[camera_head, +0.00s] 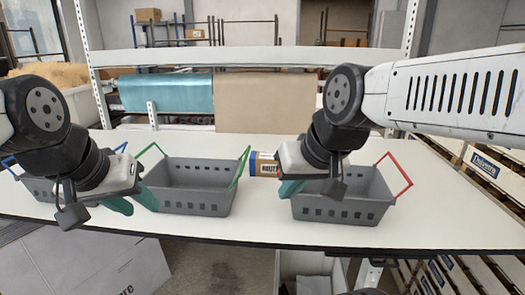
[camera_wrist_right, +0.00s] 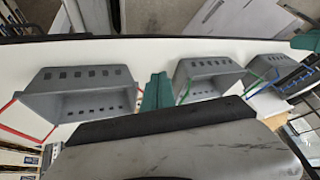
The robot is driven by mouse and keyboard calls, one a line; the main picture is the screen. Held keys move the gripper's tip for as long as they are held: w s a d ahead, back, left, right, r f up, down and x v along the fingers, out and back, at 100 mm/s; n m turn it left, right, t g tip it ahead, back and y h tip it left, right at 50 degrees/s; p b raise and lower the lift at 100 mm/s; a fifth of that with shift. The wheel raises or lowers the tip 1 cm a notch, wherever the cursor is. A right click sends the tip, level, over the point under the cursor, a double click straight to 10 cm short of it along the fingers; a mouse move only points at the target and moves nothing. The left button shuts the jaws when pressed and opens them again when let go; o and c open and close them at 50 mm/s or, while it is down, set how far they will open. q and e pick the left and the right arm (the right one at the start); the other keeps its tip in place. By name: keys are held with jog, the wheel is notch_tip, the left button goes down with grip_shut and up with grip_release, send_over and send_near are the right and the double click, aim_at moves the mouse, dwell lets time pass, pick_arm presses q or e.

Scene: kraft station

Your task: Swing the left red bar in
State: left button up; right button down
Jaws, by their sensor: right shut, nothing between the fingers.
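The grey basket with red bars (camera_head: 345,208) stands on the right of the white table. Its right red bar (camera_head: 395,175) leans outward past the right end; it also shows in the wrist view (camera_wrist_right: 14,122). The left red bar is mostly hidden behind my right gripper, so I cannot tell its angle. My right gripper (camera_head: 290,190) is shut and empty, its teal fingers at the basket's left end; they also show in the wrist view (camera_wrist_right: 157,92). My left gripper (camera_head: 132,203) has its teal fingers apart, in front of the middle basket's left end.
The middle grey basket (camera_head: 190,198) has green bars leaning outward. A basket with blue bars (camera_head: 38,188) is partly hidden behind my left arm. A small box (camera_head: 263,164) stands behind the gap between the middle and right baskets. The table (camera_head: 450,215) is clear at far right.

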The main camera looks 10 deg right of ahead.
jog(key=w+r+n+g+h, duration=0.1)
jog(key=w+r+n+g, duration=0.1)
jog(key=w+r+n, duration=0.3)
jog(key=w+n+g+h, duration=0.1)
jog(key=w+n+g, duration=0.1)
jog(key=w, duration=0.6)
jog(key=w+a+f+n+g+h, duration=0.2)
jog(key=w+n, duration=0.4)
jog(key=w, duration=0.7)
jog(key=shift+w+a+f+g+h, duration=0.15)
jog(key=shift+w+a+g+h, duration=0.25)
jog(key=shift+g+h, duration=0.2)
jog(key=shift+s, duration=0.1)
jog(key=x, duration=1)
jog(key=shift+s+d+r, duration=0.3)
jog(key=shift+d+r, duration=0.3)
jog(key=shift+d, duration=0.15)
jog(key=shift+s+d+r, duration=0.25)
jog(key=shift+d+r, duration=0.3)
jog(key=shift+d, duration=0.2)
